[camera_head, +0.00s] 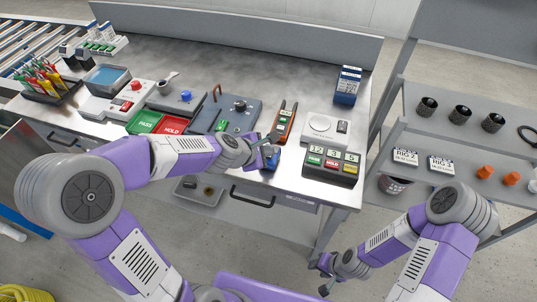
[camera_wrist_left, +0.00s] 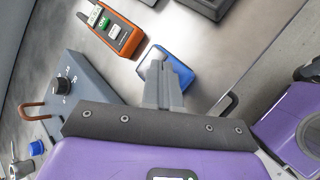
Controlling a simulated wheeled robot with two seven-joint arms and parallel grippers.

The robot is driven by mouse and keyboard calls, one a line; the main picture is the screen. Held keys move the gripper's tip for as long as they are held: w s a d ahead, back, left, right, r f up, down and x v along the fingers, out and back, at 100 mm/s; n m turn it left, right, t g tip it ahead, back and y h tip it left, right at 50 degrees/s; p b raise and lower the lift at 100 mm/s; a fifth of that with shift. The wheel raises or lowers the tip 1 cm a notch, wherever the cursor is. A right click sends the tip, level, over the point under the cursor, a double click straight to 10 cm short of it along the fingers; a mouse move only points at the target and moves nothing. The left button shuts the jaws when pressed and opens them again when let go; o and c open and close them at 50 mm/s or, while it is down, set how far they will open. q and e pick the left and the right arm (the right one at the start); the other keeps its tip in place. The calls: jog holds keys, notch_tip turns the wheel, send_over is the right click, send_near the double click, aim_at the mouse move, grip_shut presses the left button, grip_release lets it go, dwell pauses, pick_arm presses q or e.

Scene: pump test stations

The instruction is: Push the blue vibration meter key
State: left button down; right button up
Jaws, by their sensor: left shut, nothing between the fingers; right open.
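A small blue-edged device (camera_head: 271,157) lies near the front edge of the bench. The left wrist view shows its blue rim and pale top (camera_wrist_left: 183,66), partly hidden by my fingers. I cannot make out a key on it. An orange handheld meter (camera_head: 284,122) with a green-lit patch lies just behind it, also in the left wrist view (camera_wrist_left: 114,32). My left gripper (camera_head: 264,144) is shut and empty, its tips (camera_wrist_left: 157,64) over the blue-edged device; contact cannot be told. My right gripper (camera_head: 325,276) is open and empty, low in front of the bench.
A grey-blue panel (camera_head: 228,114) and the green PASS (camera_head: 145,121) and red HOLD (camera_head: 173,124) pads lie left. A shelf rack (camera_head: 455,112) stands at right.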

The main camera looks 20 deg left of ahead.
pick_arm(q)
jog(key=shift+r, duration=0.4)
notch_tip(320, 180, up, 6)
jog(key=p, duration=0.6)
dwell(0.4)
